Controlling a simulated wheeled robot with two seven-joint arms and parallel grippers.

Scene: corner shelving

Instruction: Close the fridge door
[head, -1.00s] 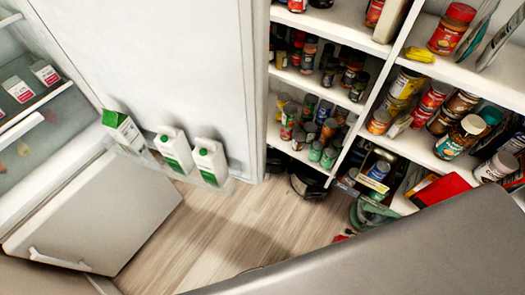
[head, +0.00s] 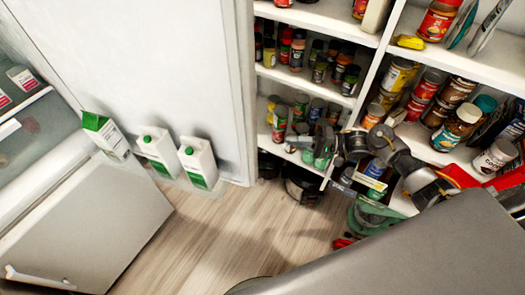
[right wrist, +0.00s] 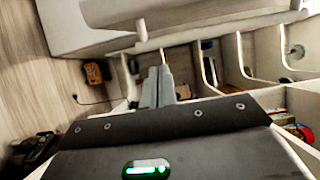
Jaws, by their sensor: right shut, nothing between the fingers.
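The fridge door (head: 150,60) stands open in the head view as a tall white panel. Its low door shelf holds a green-topped carton (head: 107,138) and two white jugs (head: 158,152). The fridge interior (head: 30,125) shows at the left edge. My right gripper (head: 300,143) is to the right of the door's edge, apart from it in the picture, in front of the shelving. In the right wrist view its fingers (right wrist: 158,86) are together and empty. A pale panel with a bar handle (right wrist: 140,32) lies beyond them. My left gripper is not in view.
White corner shelves (head: 310,85) with jars and cans stand behind my right arm. A lower fridge compartment front (head: 95,225) with a handle is at lower left. Wood floor (head: 215,225) is open between. A grey surface (head: 400,255) fills the lower right.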

